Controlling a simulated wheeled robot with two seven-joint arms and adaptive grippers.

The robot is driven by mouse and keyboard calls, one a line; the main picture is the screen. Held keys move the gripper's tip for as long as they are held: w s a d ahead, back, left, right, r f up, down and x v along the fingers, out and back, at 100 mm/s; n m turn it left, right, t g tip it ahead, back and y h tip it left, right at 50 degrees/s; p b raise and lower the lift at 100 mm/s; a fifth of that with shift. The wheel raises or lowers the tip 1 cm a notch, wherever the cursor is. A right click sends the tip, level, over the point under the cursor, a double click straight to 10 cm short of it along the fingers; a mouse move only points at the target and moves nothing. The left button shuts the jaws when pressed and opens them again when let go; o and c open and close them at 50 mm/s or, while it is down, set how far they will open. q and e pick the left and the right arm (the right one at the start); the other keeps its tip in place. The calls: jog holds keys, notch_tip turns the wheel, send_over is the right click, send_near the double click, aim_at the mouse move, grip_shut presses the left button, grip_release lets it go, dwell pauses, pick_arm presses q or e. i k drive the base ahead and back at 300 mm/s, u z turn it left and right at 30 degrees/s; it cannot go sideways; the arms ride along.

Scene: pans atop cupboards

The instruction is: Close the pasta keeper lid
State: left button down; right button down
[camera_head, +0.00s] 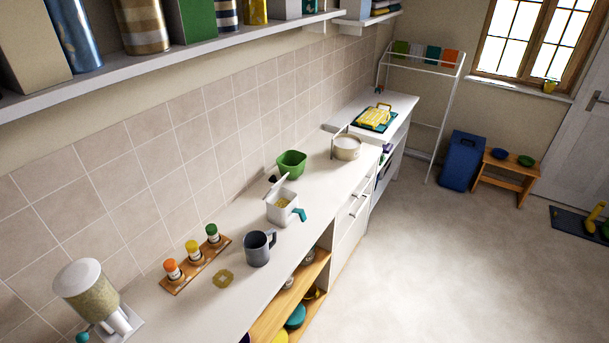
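The pasta keeper (281,212) is a white box on the counter, near the middle of the view. Its white lid (277,187) stands raised and tilted at the back, so the box is open on top. Yellowish contents show inside. A teal part (299,215) sticks out at its right side; I cannot tell whether it belongs to the box. Neither of my grippers shows in this view.
A grey mug (259,248) stands in front of the box and a green bowl (291,163) behind it. A spice rack (195,262) and a grain dispenser (91,293) stand to the left. A pot (346,148) is farther back.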

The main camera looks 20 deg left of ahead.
aim_at(273, 179)
jog(key=z, duration=0.05)
jog(key=i, duration=0.15)
jog(key=u, duration=0.75)
